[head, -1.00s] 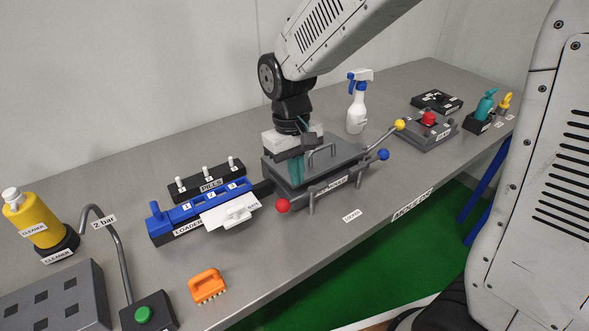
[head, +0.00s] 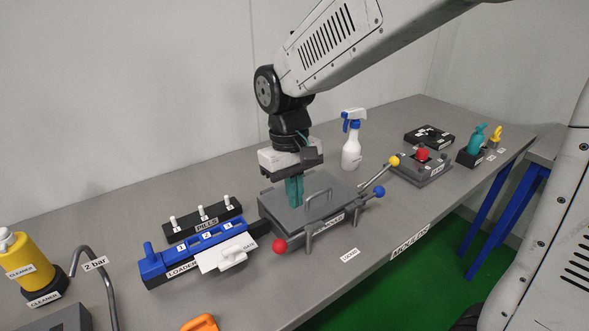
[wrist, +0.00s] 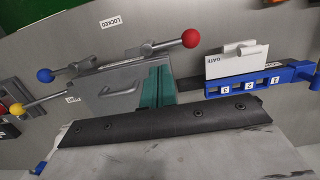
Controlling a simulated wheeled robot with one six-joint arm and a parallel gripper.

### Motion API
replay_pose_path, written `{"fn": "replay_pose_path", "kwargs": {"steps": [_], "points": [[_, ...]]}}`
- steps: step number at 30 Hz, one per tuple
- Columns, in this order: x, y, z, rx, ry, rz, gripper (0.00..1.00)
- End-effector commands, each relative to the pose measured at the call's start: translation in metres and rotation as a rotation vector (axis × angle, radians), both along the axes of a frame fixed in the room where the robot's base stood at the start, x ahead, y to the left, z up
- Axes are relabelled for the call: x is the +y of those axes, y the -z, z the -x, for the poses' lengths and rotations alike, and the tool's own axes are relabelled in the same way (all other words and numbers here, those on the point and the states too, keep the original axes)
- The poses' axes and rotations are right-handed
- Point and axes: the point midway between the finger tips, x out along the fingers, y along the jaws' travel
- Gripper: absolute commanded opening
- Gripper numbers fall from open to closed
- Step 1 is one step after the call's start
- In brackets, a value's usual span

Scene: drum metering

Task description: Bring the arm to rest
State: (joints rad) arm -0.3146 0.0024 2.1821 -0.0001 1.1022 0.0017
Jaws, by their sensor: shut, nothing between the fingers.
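My gripper (head: 294,190) has teal fingers that are shut and empty. It points down just above the lid of the grey drum box (head: 316,205); I cannot tell whether the fingertips touch it. In the wrist view the fingers (wrist: 158,87) show beside the grey lid (wrist: 115,92) and its handle. The box carries levers with a red knob (head: 279,245), a yellow knob (head: 394,161) and a blue knob (head: 379,191).
Left of the box are the blue loader (head: 165,262) with a white gate piece (head: 226,256) and the pills rack (head: 203,222). A spray bottle (head: 352,145) stands behind. A red button unit (head: 422,170) and a teal bottle (head: 478,138) are to the right. The front right tabletop is clear.

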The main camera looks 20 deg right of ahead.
Motion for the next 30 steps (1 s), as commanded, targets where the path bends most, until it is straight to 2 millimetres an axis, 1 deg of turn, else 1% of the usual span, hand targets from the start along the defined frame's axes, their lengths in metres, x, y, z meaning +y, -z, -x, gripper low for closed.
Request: {"fn": "replay_pose_path", "kwargs": {"steps": [1,6,9,11,14,15,17,20,24,27,30], "points": [[0.000,-0.013,-0.001,-0.006,0.000,-0.002,0.00],[0.000,-0.044,0.000,-0.004,0.000,-0.001,0.00],[0.000,-0.056,-0.001,-0.003,0.000,-0.001,0.00],[0.000,-0.060,-0.001,-0.003,0.000,-0.001,0.00],[-0.002,-0.058,0.005,0.011,0.000,0.004,0.00],[-0.004,-0.054,0.013,0.020,0.000,0.006,0.00],[-0.013,-0.054,0.027,0.018,0.009,0.006,0.00],[-0.033,-0.056,0.055,-0.001,0.042,0.001,0.00],[-0.066,-0.060,0.100,-0.054,0.112,-0.012,0.00],[-0.085,-0.060,0.131,-0.101,0.166,-0.021,0.00],[-0.100,-0.059,0.156,-0.148,0.217,-0.029,0.00]]}}
